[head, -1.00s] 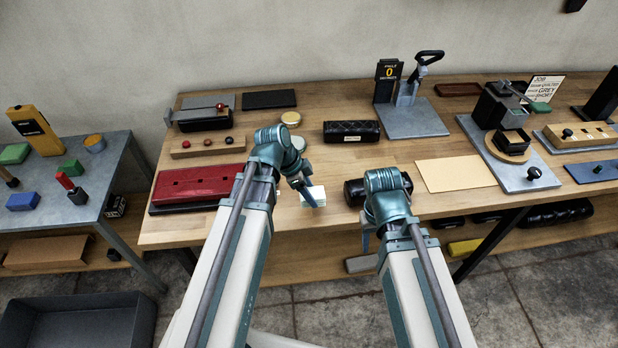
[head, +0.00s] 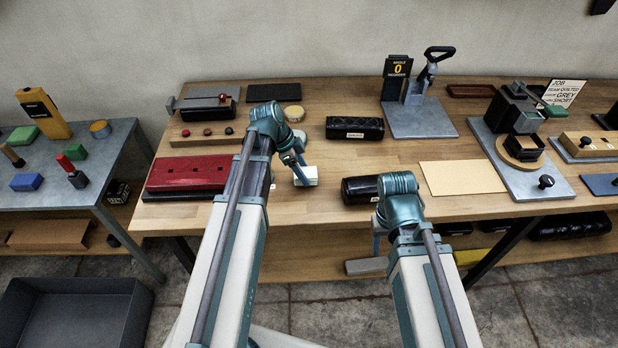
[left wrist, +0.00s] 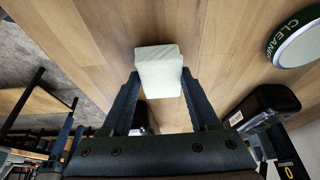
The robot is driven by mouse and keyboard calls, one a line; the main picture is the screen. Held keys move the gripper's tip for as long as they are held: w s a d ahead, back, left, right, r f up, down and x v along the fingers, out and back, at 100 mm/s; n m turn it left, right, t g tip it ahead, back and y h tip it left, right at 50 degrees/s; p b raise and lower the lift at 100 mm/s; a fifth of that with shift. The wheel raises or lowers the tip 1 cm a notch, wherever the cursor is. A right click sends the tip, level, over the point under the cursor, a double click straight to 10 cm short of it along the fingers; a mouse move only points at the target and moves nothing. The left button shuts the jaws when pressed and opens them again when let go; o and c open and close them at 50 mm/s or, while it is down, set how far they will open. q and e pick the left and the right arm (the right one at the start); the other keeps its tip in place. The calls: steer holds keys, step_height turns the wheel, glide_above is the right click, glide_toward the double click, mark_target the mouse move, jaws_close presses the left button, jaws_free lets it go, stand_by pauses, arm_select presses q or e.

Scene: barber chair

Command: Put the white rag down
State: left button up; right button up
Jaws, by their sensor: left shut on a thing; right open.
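The white rag (left wrist: 160,72) is a pale folded block between the fingers of my left gripper (left wrist: 158,85) in the left wrist view. In the head view the rag (head: 306,177) shows just beyond the left gripper (head: 300,174), over the wooden table (head: 300,225). The left gripper is shut on the rag. I cannot tell whether the rag touches the table top. My right gripper (head: 377,240) is mostly hidden behind its own wrist, near the table's front edge, and holds nothing that I can see.
A black roll (head: 361,190) lies right of the rag, and a second one (head: 354,128) lies behind. A round tin (left wrist: 297,40) marked CLEAN is close by. A red block (head: 187,173) sits on the left. A tan sheet (head: 462,177) lies to the right.

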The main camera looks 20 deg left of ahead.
arm_select(q)
steer(key=shift+f, duration=0.55)
steer(key=shift+d, duration=0.1)
steer(key=shift+a+r, duration=0.1)
steer(key=shift+a, duration=0.1)
steer(key=o, duration=1.2)
steer(key=shift+d, duration=0.1)
arm_select(e)
steer(key=shift+w+d+f, duration=0.1)
steer(key=shift+d+f, duration=0.25)
steer(key=shift+f, duration=0.25)
steer(key=shift+r, duration=0.1)
